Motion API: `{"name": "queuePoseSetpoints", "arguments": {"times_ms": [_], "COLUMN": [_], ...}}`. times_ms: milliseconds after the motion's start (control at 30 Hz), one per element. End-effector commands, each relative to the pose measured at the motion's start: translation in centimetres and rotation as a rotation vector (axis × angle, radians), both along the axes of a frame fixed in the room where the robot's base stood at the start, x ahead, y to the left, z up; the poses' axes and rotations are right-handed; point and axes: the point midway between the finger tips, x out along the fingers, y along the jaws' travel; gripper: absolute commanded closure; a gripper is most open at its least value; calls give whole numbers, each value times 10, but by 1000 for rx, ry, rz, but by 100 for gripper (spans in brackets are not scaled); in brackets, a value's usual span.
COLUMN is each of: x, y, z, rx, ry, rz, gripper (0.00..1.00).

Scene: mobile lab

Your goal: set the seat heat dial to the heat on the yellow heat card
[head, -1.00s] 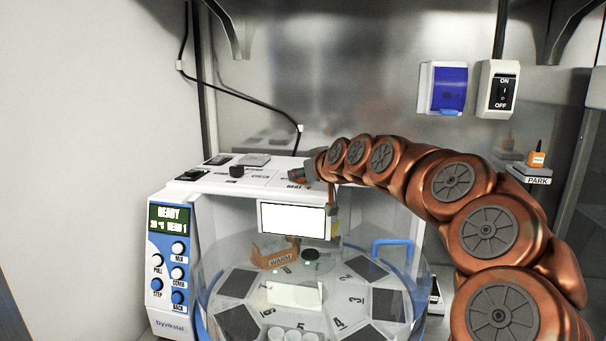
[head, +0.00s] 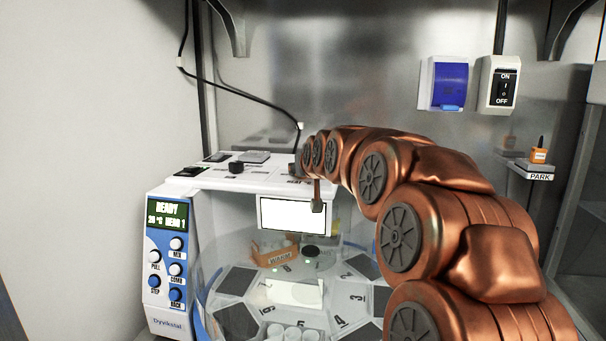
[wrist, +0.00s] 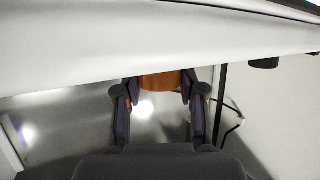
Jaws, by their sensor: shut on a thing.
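In the wrist view my gripper (wrist: 160,84) has its two dark fingers on either side of an orange thing (wrist: 160,79) and is shut on it. A white panel edge partly hides this thing, and I cannot tell what it is. In the head view my arm's end is over the right part of the white machine's top, and the gripper's jaws are hidden there. I cannot make out which control is the seat heat dial. No yellow heat card shows clearly.
The white machine (head: 215,183) has a READY display (head: 167,214) and a clear round bowl with numbered seats below. An orange WARM rack (head: 270,249) sits inside. An orange block (head: 538,156) stands on the PARK shelf (head: 530,172). A wall switch (head: 500,85) is at the right.

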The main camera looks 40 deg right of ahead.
Motion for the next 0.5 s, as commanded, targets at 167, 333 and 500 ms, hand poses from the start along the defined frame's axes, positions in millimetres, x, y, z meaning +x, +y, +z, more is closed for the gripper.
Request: {"name": "queuePoseSetpoints", "arguments": {"times_ms": [167,333,500], "x": [0,0,0], "y": [0,-1,0], "z": [-4,-2,-2], "rx": [-3,-4,-4], "ry": [6,3,4], "rz": [-83,-161,-240], "gripper": [95,95,95]}}
